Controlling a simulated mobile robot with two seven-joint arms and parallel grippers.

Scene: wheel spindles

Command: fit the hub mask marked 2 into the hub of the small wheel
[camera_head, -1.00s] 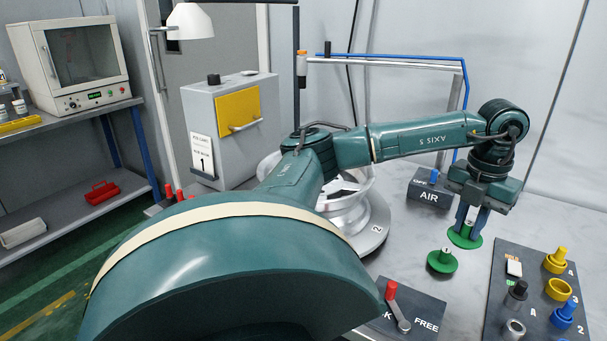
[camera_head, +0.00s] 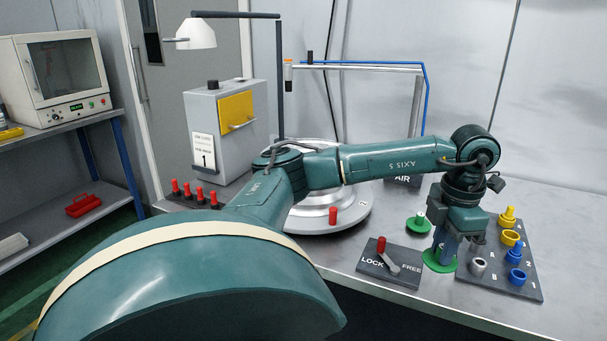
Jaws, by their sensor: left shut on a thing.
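My left gripper (camera_head: 444,245) points down near the right end of the bench. It is shut on a green disc-shaped hub mask (camera_head: 438,264), whose rim shows below the fingers. I cannot read a number on it, nor tell whether it touches the bench. A silver wheel (camera_head: 312,195) sits on a round grey base (camera_head: 350,219) left of the gripper. My left arm hides much of the wheel, including its hub. My right gripper is not in view.
A LOCK/FREE plate (camera_head: 378,272) with a lever is in front of the wheel. A dark board (camera_head: 519,284) with yellow, blue and metal parts is right of the gripper. A grey cabinet (camera_head: 225,130) and red-topped pegs (camera_head: 187,190) stand left. My arm partly hides the AIR box (camera_head: 403,182).

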